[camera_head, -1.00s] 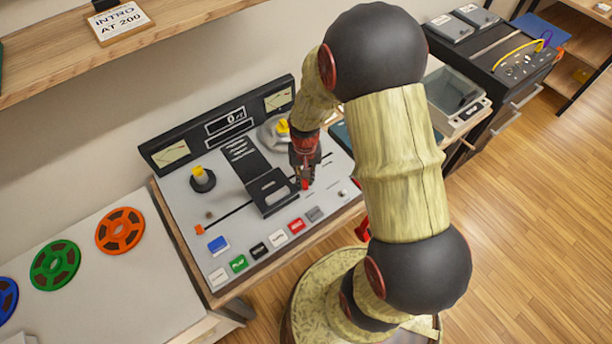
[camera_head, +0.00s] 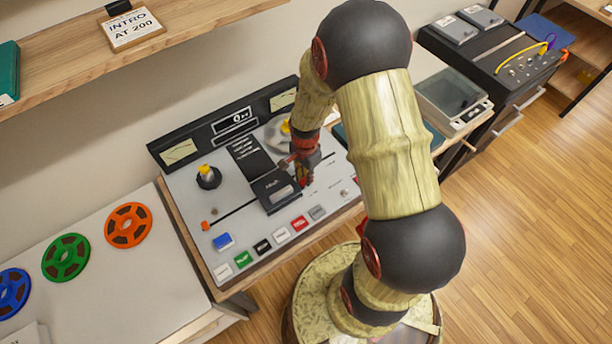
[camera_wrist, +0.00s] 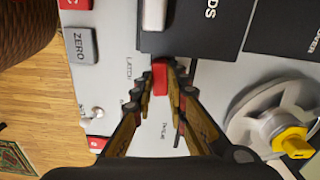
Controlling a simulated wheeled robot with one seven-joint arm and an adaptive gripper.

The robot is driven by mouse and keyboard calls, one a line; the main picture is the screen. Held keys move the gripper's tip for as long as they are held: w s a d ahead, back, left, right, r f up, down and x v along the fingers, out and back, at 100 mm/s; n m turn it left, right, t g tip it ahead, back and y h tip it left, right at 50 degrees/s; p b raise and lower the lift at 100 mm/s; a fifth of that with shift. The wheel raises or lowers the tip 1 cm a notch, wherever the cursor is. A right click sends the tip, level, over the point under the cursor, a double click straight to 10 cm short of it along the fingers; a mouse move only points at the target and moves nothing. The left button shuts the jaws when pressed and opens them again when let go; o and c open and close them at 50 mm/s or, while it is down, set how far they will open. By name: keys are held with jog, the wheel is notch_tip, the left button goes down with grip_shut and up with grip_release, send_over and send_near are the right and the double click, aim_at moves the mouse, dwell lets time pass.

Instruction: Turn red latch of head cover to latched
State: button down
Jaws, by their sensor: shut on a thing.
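The red latch (camera_wrist: 160,76) is a small red block on the pale deck panel, beside the edge of the black head cover (camera_wrist: 200,42). In the head view the head cover (camera_head: 279,193) lies flat on the tape machine. My gripper (camera_wrist: 161,84) is shut on the red latch, with one finger on each side of it. In the head view my gripper (camera_head: 303,178) reaches down to the panel at the cover's right side and hides most of the latch. Printed labels beside the latch are partly hidden by the fingers, so I cannot tell which position it points to.
A reel hub with a yellow cap (camera_wrist: 292,142) is close to my gripper on the right in the wrist view. A zero button (camera_wrist: 80,45) and a small metal toggle (camera_wrist: 97,112) are at the left. Coloured buttons (camera_head: 282,235) line the machine's front edge.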

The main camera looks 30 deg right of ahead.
jog(key=shift+m, duration=0.7)
jog(key=shift+w, duration=0.1)
jog(key=c, duration=1.8)
grip_release()
jog(key=shift+o, duration=0.2)
notch_tip(320, 180, up, 12)
